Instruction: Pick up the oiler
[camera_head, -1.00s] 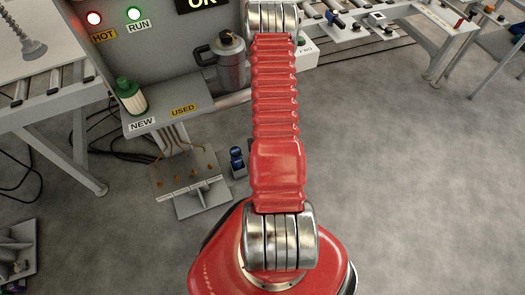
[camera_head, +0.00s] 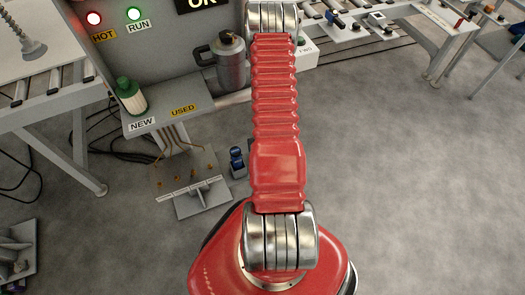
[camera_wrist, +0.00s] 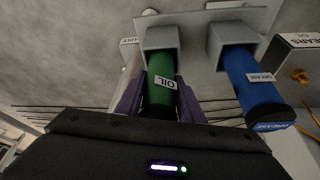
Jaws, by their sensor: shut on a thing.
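The oiler (camera_wrist: 160,67), a green cylinder with a white OIL label, shows in the wrist view. Its far end sits in a grey square holder (camera_wrist: 160,37). My gripper (camera_wrist: 160,98) has purple fingers on both sides of the oiler and is shut on it. The oiler's near end is partly hidden by my gripper's dark body. In the head view I cannot make out my gripper or the oiler.
In the wrist view a blue GREASE cylinder (camera_wrist: 247,77) sits in another grey holder (camera_wrist: 229,38), close on the right. In the head view a grey canister (camera_head: 230,63) and a green-capped bottle (camera_head: 131,96) stand at the left. Floor at the right is clear.

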